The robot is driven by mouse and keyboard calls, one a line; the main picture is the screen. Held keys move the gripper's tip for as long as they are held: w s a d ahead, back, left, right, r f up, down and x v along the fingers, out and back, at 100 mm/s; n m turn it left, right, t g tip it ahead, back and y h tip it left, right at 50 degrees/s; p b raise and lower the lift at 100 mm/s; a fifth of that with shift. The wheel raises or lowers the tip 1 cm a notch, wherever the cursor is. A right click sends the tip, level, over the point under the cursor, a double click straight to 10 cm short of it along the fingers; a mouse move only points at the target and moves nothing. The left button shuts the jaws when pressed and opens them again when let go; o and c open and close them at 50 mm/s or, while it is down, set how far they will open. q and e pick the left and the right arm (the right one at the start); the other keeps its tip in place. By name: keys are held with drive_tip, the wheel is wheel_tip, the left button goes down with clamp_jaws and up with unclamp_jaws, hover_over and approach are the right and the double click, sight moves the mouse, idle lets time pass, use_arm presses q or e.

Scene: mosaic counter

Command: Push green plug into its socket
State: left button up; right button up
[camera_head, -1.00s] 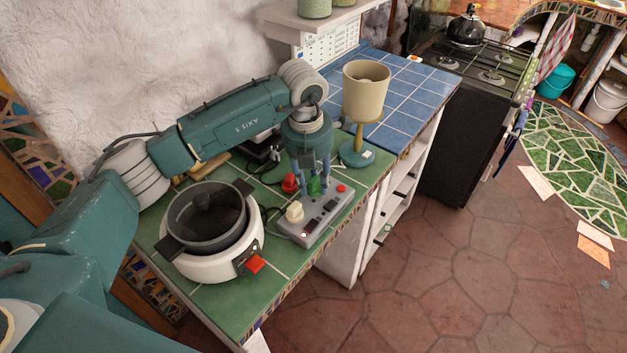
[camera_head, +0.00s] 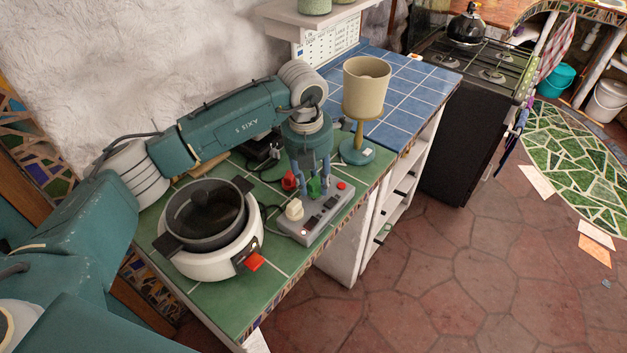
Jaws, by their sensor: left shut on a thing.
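The green plug (camera_head: 314,188) is between the fingers of my left gripper (camera_head: 313,192), which points down and is shut on it. The plug is over the far part of the grey power strip (camera_head: 320,220). The fingers partly hide the plug, and I cannot tell whether its pins are in a socket. A white plug (camera_head: 294,209) sits at the strip's near left end. A red switch (camera_head: 342,186) is at its far end. My right gripper is not in view.
A red plug (camera_head: 290,180) is just left of the gripper. A white cooker (camera_head: 212,262) with a dark lid stands at the near left. A lamp (camera_head: 366,90) stands behind to the right. The green counter's (camera_head: 217,312) front edge drops to the floor.

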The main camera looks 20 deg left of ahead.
use_arm(q)
drive_tip(key=shift+f+b, duration=0.35)
drive_tip(key=shift+f, duration=0.15)
drive_tip(key=o, duration=1.2)
drive_tip(key=shift+c, duration=0.2)
drive_tip(key=shift+r, duration=0.15)
